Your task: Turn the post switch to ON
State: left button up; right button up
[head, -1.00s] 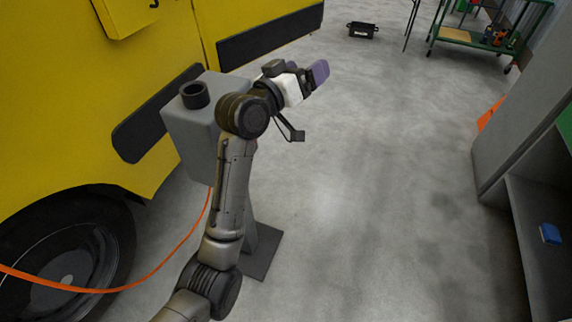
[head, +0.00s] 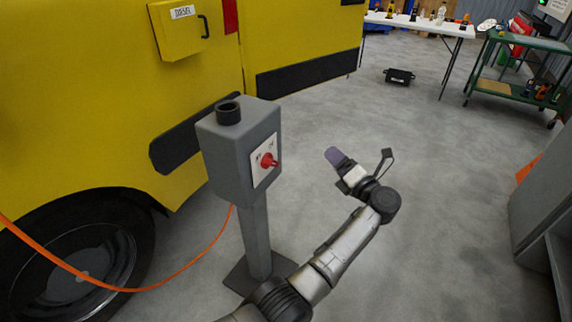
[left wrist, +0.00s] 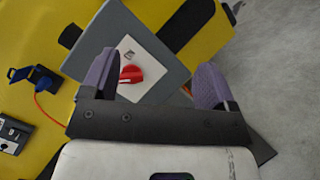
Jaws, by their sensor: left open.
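The post switch is a red rotary knob (head: 268,160) on a white plate (head: 262,164) on the right-hand face of a grey box (head: 232,150). The box stands on a grey post. The plate's lettering is too small to read. My left gripper (head: 334,156) is open and empty, to the right of the knob and apart from it. In the left wrist view the knob (left wrist: 131,74) shows beyond the purple fingers, nearer the left one; the plate is partly hidden by that finger. My right gripper is not in view.
A yellow truck (head: 90,90) stands behind and left of the post. An orange cable (head: 180,270) runs low past its wheel. A green cart (head: 515,80), a white table (head: 420,22) and a black case (head: 398,76) are at the back.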

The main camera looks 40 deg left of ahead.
aim_at(276, 163)
pick_arm(q)
jog(key=s+a+f+n+g, duration=0.1)
jog(key=s+f+n+g, duration=0.1)
jog(key=s+n+g, duration=0.55)
jog(key=shift+m+g+h, duration=0.25)
jog(key=shift+g+h, duration=0.1)
jog(key=shift+h, duration=0.05)
jog(key=a+b, duration=0.1)
jog(key=a, duration=0.3)
jog(key=a+b, duration=0.2)
jog(key=a, duration=0.2)
jog(key=a+b, duration=0.1)
jog(key=a, duration=0.3)
jog(key=shift+s+a+f, duration=0.25)
jog(key=shift+s, duration=0.1)
jog(key=shift+s+a+r+b, duration=0.1)
jog(key=shift+a+b, duration=0.3)
jog(key=shift+a, duration=0.35)
